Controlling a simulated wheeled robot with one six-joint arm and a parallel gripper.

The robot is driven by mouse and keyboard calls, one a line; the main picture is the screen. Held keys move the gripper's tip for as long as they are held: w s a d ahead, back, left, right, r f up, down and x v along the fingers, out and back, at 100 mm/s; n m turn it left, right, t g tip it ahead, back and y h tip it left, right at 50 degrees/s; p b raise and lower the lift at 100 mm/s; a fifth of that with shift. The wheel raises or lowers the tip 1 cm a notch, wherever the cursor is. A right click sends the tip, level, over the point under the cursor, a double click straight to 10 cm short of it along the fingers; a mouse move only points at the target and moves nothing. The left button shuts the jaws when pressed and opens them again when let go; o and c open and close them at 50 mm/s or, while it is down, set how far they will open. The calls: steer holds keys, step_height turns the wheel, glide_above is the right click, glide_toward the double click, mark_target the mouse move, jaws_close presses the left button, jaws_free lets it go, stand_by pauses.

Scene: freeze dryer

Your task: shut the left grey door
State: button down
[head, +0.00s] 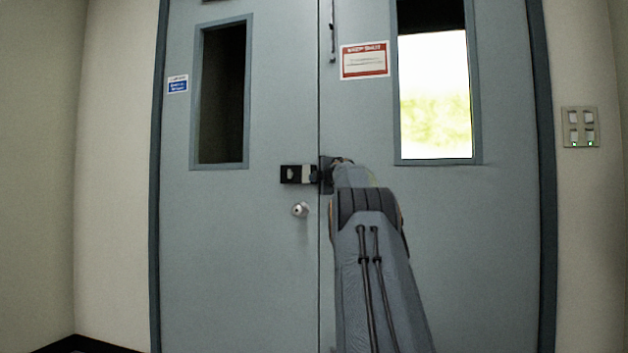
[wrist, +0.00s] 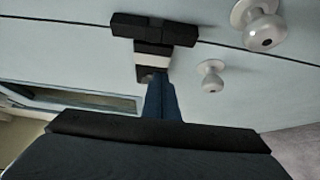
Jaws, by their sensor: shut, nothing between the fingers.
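The left grey door (head: 230,240) has a narrow dark window and a round silver knob (head: 300,209). It looks about flush with the right door, with a thin dark seam between them. Whether it is fully shut cannot be told. My gripper (head: 296,174) is shut and empty, in front of the left door's inner edge, just above the knob. In the wrist view my gripper (wrist: 155,27) lies near the seam, and the left door's knob (wrist: 210,76) is to its right. Contact with the door cannot be made out.
The right door (head: 500,250) has a bright window and a red-and-white sign (head: 365,60). My arm covers its knob in the head view; that knob (wrist: 262,30) shows in the wrist view. A dark frame surrounds both doors. A switch plate (head: 580,127) is on the right wall.

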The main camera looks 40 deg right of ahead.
steer(key=s+d+p, duration=0.1)
steer(key=s+d, duration=0.3)
steer(key=s, duration=0.4)
steer(key=shift+s+d, duration=0.15)
steer(key=shift+d, duration=0.15)
